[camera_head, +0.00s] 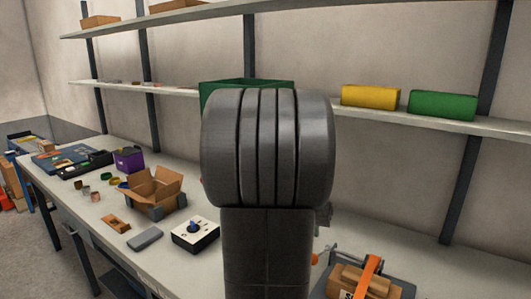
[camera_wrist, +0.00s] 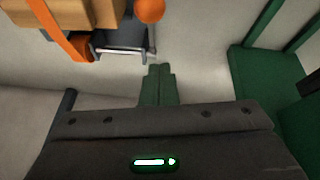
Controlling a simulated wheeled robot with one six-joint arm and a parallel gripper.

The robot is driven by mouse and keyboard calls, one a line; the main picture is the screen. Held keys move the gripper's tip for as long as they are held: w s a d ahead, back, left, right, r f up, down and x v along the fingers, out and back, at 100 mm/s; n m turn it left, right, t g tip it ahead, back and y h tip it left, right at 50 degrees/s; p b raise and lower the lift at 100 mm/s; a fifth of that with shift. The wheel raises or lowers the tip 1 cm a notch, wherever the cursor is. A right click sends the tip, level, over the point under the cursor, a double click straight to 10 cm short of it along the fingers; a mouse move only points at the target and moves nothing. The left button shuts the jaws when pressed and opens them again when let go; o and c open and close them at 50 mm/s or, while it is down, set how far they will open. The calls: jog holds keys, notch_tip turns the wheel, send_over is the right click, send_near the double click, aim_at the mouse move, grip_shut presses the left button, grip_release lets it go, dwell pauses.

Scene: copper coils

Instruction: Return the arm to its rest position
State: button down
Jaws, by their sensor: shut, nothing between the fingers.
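My gripper (camera_wrist: 160,70) shows in the wrist view as two dark green fingers pressed together. It is shut and empty. A pale surface lies beyond the fingertips, and nothing touches them. In the head view my own dark arm link fills the middle of the picture, raised in front of the workbench (camera_head: 165,240). It hides my gripper and part of the bench and shelf.
An open carton (camera_head: 155,190) and a control box (camera_head: 196,236) stand left. A green bin (camera_head: 250,85) is on the shelf.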

jog(key=v, duration=0.7)
jog(key=shift+s+r+b, duration=0.2)
jog(key=shift+r+b, duration=0.1)
jog(key=shift+r, duration=0.1)
jog(key=shift+d, duration=0.1)
dwell(0.5)
